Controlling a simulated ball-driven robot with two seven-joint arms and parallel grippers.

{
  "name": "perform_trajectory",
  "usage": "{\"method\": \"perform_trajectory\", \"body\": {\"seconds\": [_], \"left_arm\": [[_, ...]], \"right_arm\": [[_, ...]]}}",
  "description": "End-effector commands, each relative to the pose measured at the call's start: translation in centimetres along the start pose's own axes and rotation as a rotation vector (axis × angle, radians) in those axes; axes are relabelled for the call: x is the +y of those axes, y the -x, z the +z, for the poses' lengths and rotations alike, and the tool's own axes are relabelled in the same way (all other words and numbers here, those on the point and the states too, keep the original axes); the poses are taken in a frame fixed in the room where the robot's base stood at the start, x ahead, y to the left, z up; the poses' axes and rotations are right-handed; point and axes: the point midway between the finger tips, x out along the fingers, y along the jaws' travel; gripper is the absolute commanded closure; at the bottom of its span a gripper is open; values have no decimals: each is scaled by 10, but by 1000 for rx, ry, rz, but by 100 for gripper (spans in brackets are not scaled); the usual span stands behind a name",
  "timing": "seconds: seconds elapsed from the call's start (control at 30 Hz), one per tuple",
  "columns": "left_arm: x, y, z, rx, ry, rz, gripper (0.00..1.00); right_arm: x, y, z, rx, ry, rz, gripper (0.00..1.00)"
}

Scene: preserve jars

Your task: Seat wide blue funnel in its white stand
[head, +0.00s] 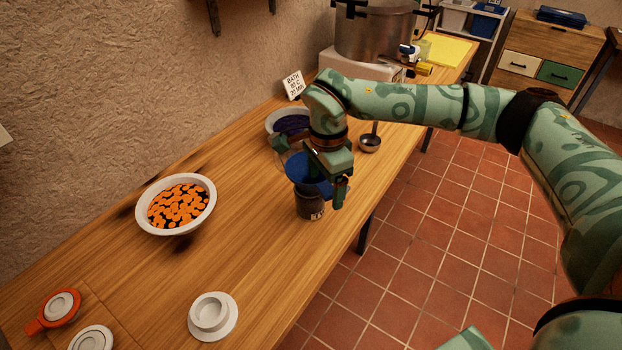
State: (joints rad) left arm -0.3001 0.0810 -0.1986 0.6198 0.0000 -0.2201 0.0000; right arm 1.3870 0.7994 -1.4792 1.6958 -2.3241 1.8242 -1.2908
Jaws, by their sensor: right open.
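The wide blue funnel (304,176) sits over the mouth of a dark jar (310,207) near the table's right edge. My right gripper (322,180) is open at the funnel, with a finger in front of its right side. The gripper hides part of the funnel's rim, and I cannot tell whether it touches. The white stand (213,316), a round base with a raised ring, is empty at the near end of the table. My left gripper is not in view.
A white bowl of orange slices (204,221) stands left of the jar. A bowl of dark fruit (272,122), a ladle (370,144) and a small sign (293,86) are behind. The wooden table (258,250) is clear between jar and stand.

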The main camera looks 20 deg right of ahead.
Motion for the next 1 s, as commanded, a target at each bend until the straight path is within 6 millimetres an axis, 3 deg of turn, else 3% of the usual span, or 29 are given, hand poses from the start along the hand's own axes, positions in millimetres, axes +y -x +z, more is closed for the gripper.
{"method": "perform_trajectory", "body": {"seconds": [0.2,0.37,0.87,0.93,1.0], "left_arm": [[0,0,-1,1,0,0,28],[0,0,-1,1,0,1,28],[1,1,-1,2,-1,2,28],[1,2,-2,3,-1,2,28],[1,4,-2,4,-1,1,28]], "right_arm": [[0,0,0,0,0,-1,22],[0,0,0,0,0,0,67],[0,5,0,0,0,2,68],[0,12,0,0,0,1,72],[0,24,0,0,0,-2,83]]}}
